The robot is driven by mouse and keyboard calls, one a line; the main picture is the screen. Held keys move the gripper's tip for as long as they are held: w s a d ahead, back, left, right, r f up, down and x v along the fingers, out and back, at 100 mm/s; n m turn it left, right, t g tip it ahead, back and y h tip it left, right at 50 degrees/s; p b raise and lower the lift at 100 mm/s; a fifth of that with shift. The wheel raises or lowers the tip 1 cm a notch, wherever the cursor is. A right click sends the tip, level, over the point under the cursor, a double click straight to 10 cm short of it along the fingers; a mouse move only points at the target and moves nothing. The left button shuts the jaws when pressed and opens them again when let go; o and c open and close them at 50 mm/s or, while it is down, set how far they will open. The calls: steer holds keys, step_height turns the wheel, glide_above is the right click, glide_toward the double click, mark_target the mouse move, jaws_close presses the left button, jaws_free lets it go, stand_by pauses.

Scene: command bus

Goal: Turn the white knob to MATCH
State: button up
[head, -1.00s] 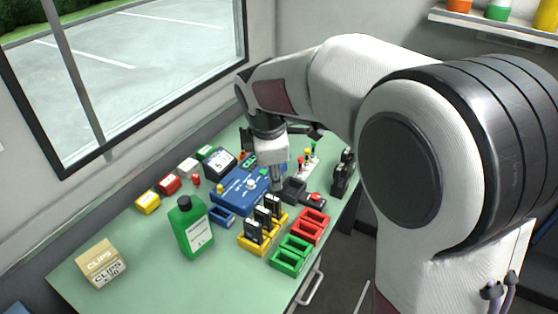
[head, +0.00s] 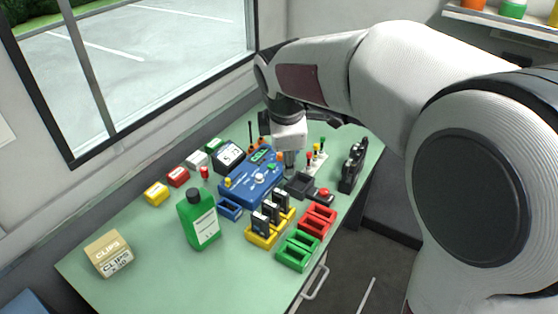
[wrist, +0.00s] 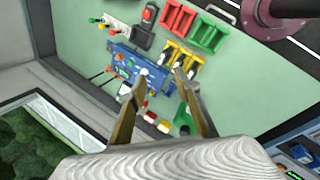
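The white knob (head: 259,178) stands on top of the blue box (head: 238,190), which has a small green display and other small controls. Its MATCH mark is too small to read. My gripper (head: 289,168) hangs pointing down, to the right of the knob in the head view and apart from it. In the wrist view my gripper (wrist: 160,80) shows two fingers spread with a gap and nothing between them. The blue box (wrist: 128,62) lies beyond the left finger there, which hides part of it.
A green bottle (head: 200,222) stands front left.

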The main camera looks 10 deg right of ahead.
steer(key=w+a+f+m+y, duration=0.2)
steer(key=w+f+m, duration=0.3)
steer(key=w+f, duration=0.25)
steer(key=m+y, duration=0.2)
steer(key=m, duration=0.3)
glide_toward(260, 176)
steer(key=shift+w+a, duration=0.2)
steer(key=shift+w, duration=0.05)
steer(key=shift+f, duration=0.15)
steer(key=shift+x, duration=3.75)
steer(key=shift+s+d+f, duration=0.1)
jaws_close()
